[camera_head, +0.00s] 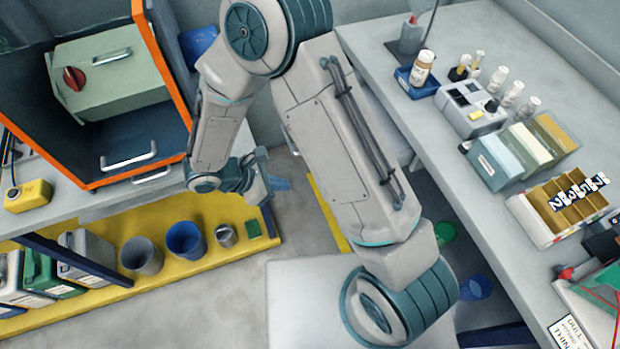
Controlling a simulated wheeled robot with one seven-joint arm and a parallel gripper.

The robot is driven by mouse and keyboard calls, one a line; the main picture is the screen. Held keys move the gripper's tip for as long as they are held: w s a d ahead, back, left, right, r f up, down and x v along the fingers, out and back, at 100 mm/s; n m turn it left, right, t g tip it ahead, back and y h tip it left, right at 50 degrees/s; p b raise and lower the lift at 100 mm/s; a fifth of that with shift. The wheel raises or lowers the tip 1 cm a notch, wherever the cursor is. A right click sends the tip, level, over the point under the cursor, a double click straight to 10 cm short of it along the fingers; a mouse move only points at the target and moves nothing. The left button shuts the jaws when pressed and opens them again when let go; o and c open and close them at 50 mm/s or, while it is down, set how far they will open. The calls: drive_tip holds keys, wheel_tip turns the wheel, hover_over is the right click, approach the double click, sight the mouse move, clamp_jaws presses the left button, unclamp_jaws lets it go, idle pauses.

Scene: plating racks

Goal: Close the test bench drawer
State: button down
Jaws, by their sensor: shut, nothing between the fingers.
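An orange-rimmed dark bench unit (177,70) stands at the upper left, with a green box with a red knob (105,75) inside it. Two silver bar handles show at its lower front: an upper one (128,160) and a lower one (153,176). I cannot tell clearly which front is the drawer or how far out it stands. My gripper (267,182) is to the right of the unit and its handles, apart from them, shut and empty. My forearm hides part of the unit's right side.
A yellow lower shelf (190,255) holds a grey bucket (141,256), a blue bucket (186,241) and canisters (88,253). A yellow box (28,196) lies on the left bench. The right table (480,230) carries bottles and file boxes. Grey floor is clear at lower centre-left.

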drive_tip(key=w+d+f+p, duration=0.1)
drive_tip(key=w+d+f, duration=0.1)
drive_tip(key=d, duration=0.5)
drive_tip(key=shift+d+f+p, duration=0.25)
drive_tip(key=shift+f+p, duration=0.1)
drive_tip(key=shift+f, duration=0.45)
drive_tip(key=shift+w, duration=0.15)
